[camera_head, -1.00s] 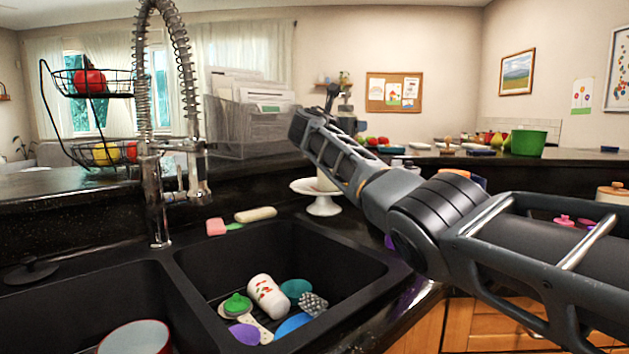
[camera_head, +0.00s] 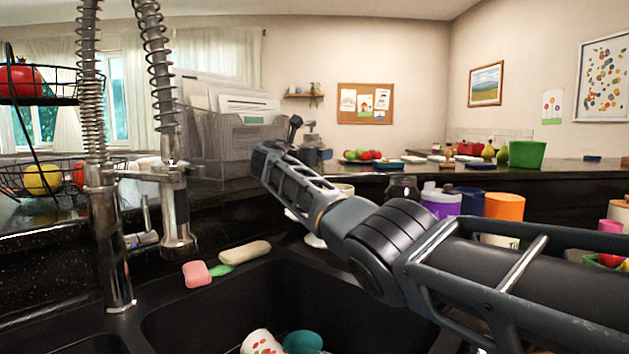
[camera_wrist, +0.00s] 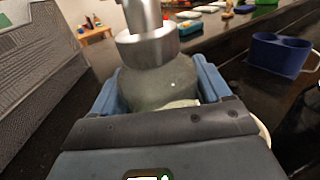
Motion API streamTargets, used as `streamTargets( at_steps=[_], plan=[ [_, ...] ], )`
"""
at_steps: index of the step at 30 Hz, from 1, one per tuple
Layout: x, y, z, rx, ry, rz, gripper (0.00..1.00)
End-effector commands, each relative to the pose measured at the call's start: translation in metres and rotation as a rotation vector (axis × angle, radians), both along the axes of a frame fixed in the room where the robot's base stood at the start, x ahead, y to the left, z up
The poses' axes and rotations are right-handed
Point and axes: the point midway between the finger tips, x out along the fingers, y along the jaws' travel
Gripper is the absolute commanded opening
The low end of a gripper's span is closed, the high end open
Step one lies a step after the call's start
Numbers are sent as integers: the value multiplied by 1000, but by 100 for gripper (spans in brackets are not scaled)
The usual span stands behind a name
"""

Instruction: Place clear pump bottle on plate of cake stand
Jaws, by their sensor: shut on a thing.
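The clear pump bottle (camera_wrist: 160,80) is between the two blue-grey fingers of my gripper (camera_wrist: 158,92) in the wrist view. It has a silver collar and pump, and its top runs out of the picture. My gripper is shut on it. In the head view the gripper is mostly hidden behind my arm, and a grey pump top (camera_head: 311,137) shows just beyond the wrist. The white cake stand (camera_head: 315,241) stands behind the sink, largely covered by my arm. Only its foot and part of its plate show. A white curved edge (camera_wrist: 264,133) shows beside the gripper in the wrist view.
A tall spring faucet (camera_head: 108,240) and a wire fruit rack (camera_head: 40,205) stand at left. A mesh file holder (camera_head: 230,145) is behind the gripper. Pink soap (camera_head: 196,273) lies by the sink (camera_head: 250,300). A blue double-cup holder (camera_wrist: 280,55) is at right in the wrist view.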

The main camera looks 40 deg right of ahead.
Motion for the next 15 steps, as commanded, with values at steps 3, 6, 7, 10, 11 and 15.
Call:
streamTargets(
  at_steps=[3,6,7,10,11,15],
  plan=[
    [0,0,-10,0,-1,0,32],
    [0,0,-20,0,0,0,32],
    [0,0,-24,0,1,0,32],
    [0,0,-40,-1,2,0,32],
    [0,0,-45,-1,2,0,32],
    [0,0,-58,-1,0,1,32]
  ],
)
